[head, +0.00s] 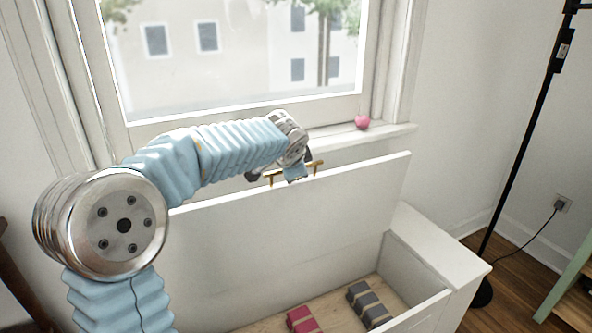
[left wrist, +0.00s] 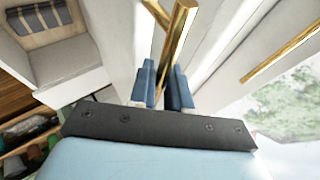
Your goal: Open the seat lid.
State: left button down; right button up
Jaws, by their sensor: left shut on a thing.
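The white seat lid (head: 285,220) stands raised, near upright, in front of the window. The white bench box (head: 440,250) under it is open, with its inside in view. A brass handle (head: 314,167) sits at the lid's top edge; it also shows in the left wrist view (left wrist: 181,35). My left gripper (head: 294,175) is at this handle, its blue fingers (left wrist: 163,85) shut on the brass bar. The exact finger contact is partly hidden in the head view. My right gripper is in neither view.
In the box lie a red bundle (head: 301,319) and a grey bundle (head: 367,302). The window sill (head: 385,131) behind the lid holds a pink object (head: 362,122). A black lamp pole (head: 521,150) stands at the right.

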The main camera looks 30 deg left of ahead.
pick_arm(q)
jog(key=c, duration=1.2)
grip_release()
jog(key=shift+o, duration=0.2)
jog(key=shift+f, duration=0.1)
jog(key=shift+s+d, duration=0.1)
jog(key=v, duration=1.4)
jog(key=shift+b, duration=0.4)
